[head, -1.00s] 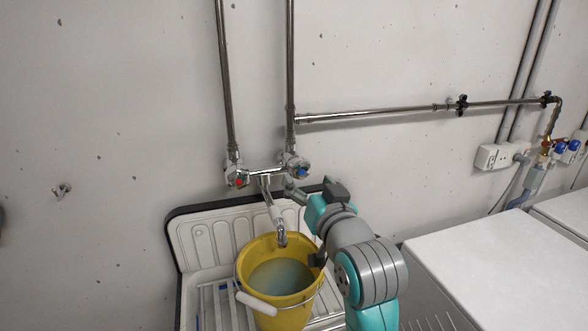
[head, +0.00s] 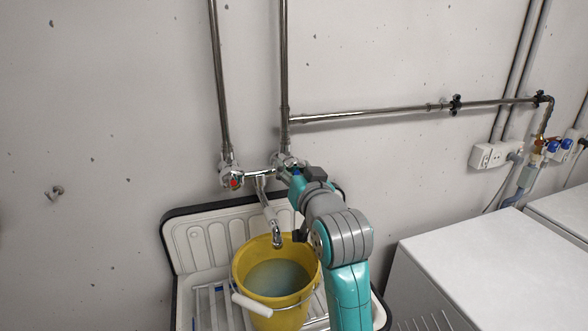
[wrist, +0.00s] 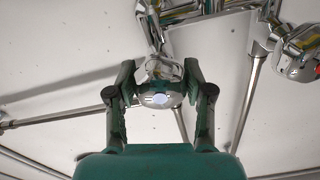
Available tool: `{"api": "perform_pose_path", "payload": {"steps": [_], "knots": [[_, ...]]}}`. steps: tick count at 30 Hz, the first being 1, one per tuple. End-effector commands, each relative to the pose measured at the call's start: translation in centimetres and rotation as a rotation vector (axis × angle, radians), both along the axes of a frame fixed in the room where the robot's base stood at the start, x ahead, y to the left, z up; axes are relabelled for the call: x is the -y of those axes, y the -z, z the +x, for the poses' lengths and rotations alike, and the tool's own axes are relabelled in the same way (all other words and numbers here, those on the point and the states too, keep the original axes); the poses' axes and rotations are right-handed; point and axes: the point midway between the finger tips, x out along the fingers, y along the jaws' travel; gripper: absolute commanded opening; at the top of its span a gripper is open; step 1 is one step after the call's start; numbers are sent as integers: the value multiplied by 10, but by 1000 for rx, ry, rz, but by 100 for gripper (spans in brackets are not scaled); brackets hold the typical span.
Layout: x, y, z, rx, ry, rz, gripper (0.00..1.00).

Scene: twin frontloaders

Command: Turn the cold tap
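The cold tap (head: 283,160) is the chrome knob at the right end of the wall mixer, partly hidden behind my gripper in the head view. In the wrist view the cold tap (wrist: 160,98), with its pale blue centre mark, sits between my two fingers. My gripper (wrist: 160,68) is open, one finger on each side of the knob. I cannot tell whether the fingers touch it. The red-marked hot tap (head: 233,182) is at the mixer's left end; it also shows at the right of the wrist view (wrist: 300,50).
The spout (head: 270,218) points down over a yellow bucket (head: 243,275) holding water. The bucket stands in a pale sink (head: 195,240) below my arm. A white machine top (head: 480,255) is at the right. Metal pipes (head: 284,80) run up the wall.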

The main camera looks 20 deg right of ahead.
Motion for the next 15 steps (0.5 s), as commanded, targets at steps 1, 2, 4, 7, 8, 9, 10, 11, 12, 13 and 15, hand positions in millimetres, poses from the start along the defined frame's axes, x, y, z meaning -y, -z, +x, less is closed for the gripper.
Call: {"api": "perform_pose_path", "payload": {"steps": [1,2,4,7,8,9,10,11,12,13,15], "knots": [[0,0,0,0,0,0,23],[0,0,0,0,0,0,17],[0,0,0,0,0,0,17],[0,0,0,0,0,-16,17],[0,0,0,0,0,-28,17],[0,0,0,0,0,-51,17],[0,0,0,0,0,-72,17],[0,0,0,0,0,-97,17],[0,0,0,0,0,-132,17],[0,0,0,0,0,-159,17],[0,0,0,0,0,-218,17]]}}
